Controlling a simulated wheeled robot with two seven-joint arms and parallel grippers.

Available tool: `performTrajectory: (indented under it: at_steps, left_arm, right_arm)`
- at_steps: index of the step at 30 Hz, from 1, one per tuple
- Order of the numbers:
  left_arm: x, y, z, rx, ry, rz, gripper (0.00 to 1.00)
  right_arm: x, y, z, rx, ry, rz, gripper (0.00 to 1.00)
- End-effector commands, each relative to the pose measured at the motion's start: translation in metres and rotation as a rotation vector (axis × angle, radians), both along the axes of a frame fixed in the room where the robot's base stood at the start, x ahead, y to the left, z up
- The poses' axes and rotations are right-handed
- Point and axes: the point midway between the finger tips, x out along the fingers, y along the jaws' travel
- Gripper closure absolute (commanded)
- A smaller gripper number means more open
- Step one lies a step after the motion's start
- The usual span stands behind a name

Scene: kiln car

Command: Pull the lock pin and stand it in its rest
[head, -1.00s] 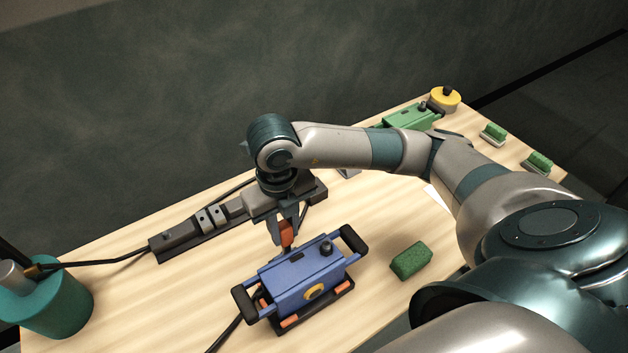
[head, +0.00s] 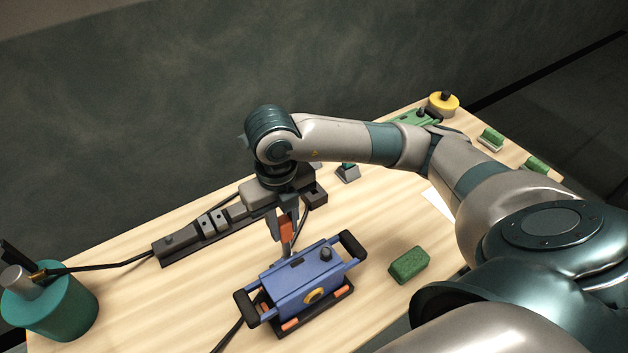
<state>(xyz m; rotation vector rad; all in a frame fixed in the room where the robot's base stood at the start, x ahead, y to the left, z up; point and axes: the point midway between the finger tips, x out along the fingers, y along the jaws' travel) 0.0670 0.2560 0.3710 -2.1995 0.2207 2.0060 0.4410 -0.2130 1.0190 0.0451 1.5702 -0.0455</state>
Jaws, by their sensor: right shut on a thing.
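My right gripper (head: 285,233) points down over the back edge of the blue box (head: 303,283), which has black handles at both ends. It is shut on the orange grip of the lock pin (head: 287,229). The pin is upright, and its grey shaft shows below the fingers, close to the back of the box. I cannot tell whether the shaft's lower end is clear of the box. A small grey stand with a teal top (head: 347,173), perhaps the pin's rest, stands behind and to the right. My left gripper is not in view.
A long dark rail unit (head: 185,238) with a cable lies behind the box. A green block (head: 409,264) lies to its right. A teal cylinder (head: 55,310) stands at the left. A green device (head: 413,118) and a yellow round item (head: 444,103) are at the far right.

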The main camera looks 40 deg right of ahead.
Motion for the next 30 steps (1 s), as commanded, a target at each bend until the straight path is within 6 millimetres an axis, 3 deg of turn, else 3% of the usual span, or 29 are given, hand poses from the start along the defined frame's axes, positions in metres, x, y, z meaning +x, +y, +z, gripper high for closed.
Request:
performTrajectory:
  at_steps: [14, 30]
  left_arm:
    - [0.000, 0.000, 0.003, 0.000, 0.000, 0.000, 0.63]
    - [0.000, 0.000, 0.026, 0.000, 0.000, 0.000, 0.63]
  right_arm:
    - [0.000, 0.000, 0.004, 0.001, -0.001, 0.000, 1.00]
    - [0.000, 0.000, 0.047, 0.001, -0.001, 0.001, 1.00]
